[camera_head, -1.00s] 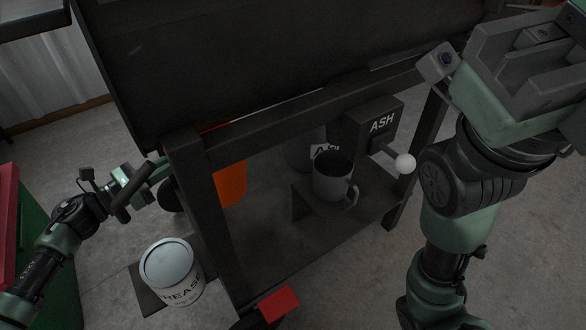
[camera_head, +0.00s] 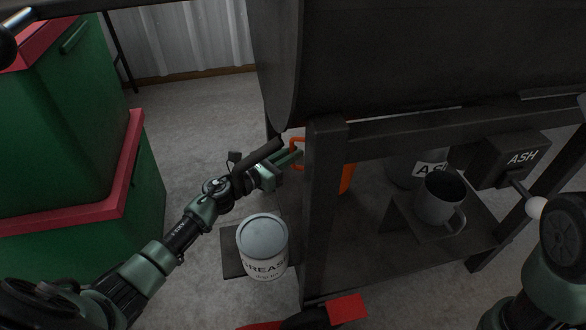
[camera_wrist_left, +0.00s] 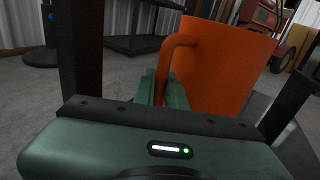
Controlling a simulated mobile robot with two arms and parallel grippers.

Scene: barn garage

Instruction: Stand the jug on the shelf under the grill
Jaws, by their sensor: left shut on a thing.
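The orange jug (camera_head: 347,177) is behind the front left leg of the grill (camera_head: 400,60), which hides much of it. Its handle (camera_head: 296,152) shows left of the leg. My left gripper (camera_head: 288,157) is shut on the handle, with the jug on its right. In the left wrist view the jug (camera_wrist_left: 228,65) looks upright; its base is hidden, so I cannot tell whether it touches the shelf (camera_head: 390,262). The shelf lies low between the grill's legs. My right gripper is out of view; only part of the right arm shows at the right edge.
A grey mug (camera_head: 432,205) and an ash bucket (camera_head: 402,172) stand under the grill on the right. A grease can (camera_head: 263,242) stands on the left side plate. An ash box (camera_head: 512,162) hangs at right. Green and red boxes (camera_head: 75,190) stand left.

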